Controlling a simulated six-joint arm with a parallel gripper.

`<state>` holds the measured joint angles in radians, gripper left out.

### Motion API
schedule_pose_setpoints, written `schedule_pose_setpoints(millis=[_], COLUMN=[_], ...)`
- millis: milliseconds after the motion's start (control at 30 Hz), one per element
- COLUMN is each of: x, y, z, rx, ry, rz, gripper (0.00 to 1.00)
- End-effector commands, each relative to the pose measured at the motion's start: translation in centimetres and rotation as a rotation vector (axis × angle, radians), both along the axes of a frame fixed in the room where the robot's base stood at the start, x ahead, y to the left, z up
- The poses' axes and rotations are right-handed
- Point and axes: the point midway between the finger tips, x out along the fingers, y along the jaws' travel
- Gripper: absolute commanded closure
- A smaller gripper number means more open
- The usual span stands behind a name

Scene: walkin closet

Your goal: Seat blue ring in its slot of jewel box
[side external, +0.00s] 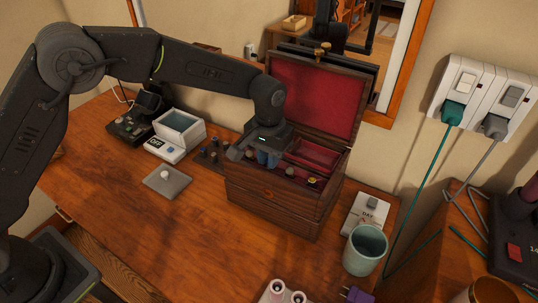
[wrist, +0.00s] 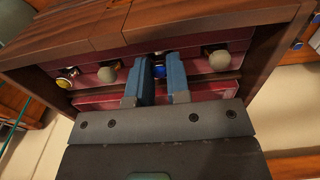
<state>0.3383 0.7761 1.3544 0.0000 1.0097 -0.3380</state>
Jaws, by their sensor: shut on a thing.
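The open wooden jewel box (side external: 275,209) has a red-lined lid standing up at the back. My gripper (side external: 268,160) points down into the front part of its top tray. In the wrist view, my gripper (wrist: 160,72) has its blue fingers close together, with a small dark blue piece, seemingly the blue ring (wrist: 159,70), between the tips. The fingers hide most of it, and I cannot tell whether it touches the slot.
A yellow-topped ring (wrist: 64,82) and two grey round pieces (wrist: 107,75) (wrist: 219,60) sit along the tray's slots. A teal cup (side external: 365,250) stands front right. A scale with a clear bin (side external: 179,130) and a grey pad (side external: 167,182) lie left.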

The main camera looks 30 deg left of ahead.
Motion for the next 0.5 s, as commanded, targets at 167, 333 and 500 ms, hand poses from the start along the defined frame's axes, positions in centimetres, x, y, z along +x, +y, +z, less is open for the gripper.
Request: schedule_pose_setpoints(millis=[167, 333, 500], x=[-0.01, -0.01, -0.01], y=[0.00, 0.00, 0.00], z=[-0.24, -0.23, -0.21], rx=[0.000, 0.000, 0.000], ry=[0.000, 0.000, 0.000], rz=[0.000, 0.000, 0.000], gripper=[1.00, 0.69, 0.54])
